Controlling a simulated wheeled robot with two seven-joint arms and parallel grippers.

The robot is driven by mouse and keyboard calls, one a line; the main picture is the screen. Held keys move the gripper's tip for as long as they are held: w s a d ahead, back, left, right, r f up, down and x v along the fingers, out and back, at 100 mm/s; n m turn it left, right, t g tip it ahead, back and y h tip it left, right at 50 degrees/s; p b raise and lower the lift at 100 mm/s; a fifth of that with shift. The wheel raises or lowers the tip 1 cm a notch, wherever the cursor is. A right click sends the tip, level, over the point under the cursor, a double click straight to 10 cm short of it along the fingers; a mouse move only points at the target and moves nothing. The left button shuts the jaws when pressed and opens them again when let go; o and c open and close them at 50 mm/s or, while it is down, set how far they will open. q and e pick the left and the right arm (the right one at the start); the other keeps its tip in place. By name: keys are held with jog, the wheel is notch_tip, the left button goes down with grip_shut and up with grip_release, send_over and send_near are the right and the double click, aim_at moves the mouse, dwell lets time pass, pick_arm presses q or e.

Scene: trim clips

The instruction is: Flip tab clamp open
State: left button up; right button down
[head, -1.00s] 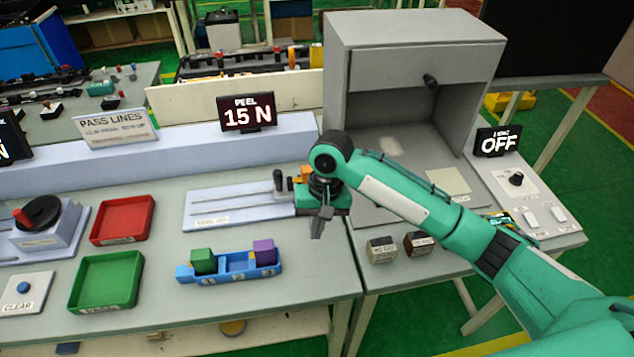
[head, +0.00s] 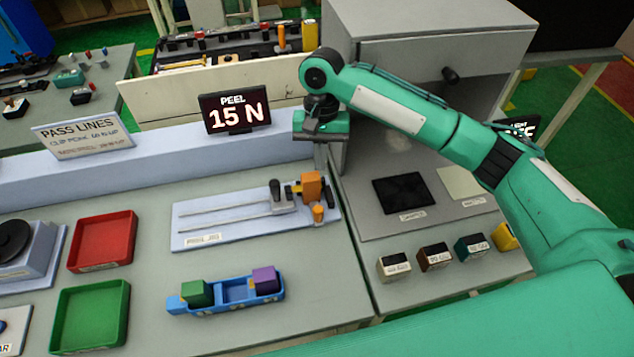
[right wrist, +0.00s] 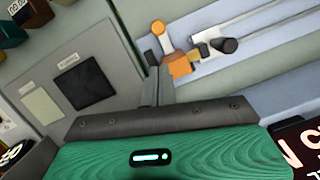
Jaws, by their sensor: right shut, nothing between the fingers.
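The peel jig (head: 205,238) is a pale plate with two rails on the bench. At its right end stands an orange clamp block (head: 312,184) with a round orange knob (head: 318,212) in front of it. A grey slider with a dark post (head: 276,195) is beside the block. My right gripper (head: 321,165) is shut and empty, pointing down above and behind the clamp, apart from it. In the right wrist view the clamp block (right wrist: 180,66) and knob (right wrist: 158,28) lie just beyond the fingertips (right wrist: 156,88). My left gripper is out of view.
The "PEEL 15 N" display (head: 235,107) stands on the ledge behind the jig. A blue carrier (head: 237,290) with green and purple blocks is in front. Red (head: 104,242) and green (head: 92,315) trays are left. A grey hood (head: 430,25) stands right.

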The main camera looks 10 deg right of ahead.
aim_at(316, 208)
jog(key=p+x, duration=0.2)
jog(key=x, duration=0.7)
jog(key=shift+s, duration=0.1)
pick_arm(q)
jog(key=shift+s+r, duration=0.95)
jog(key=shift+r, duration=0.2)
pick_arm(e)
jog(key=shift+s+f, duration=0.15)
jog(key=shift+f, duration=0.35)
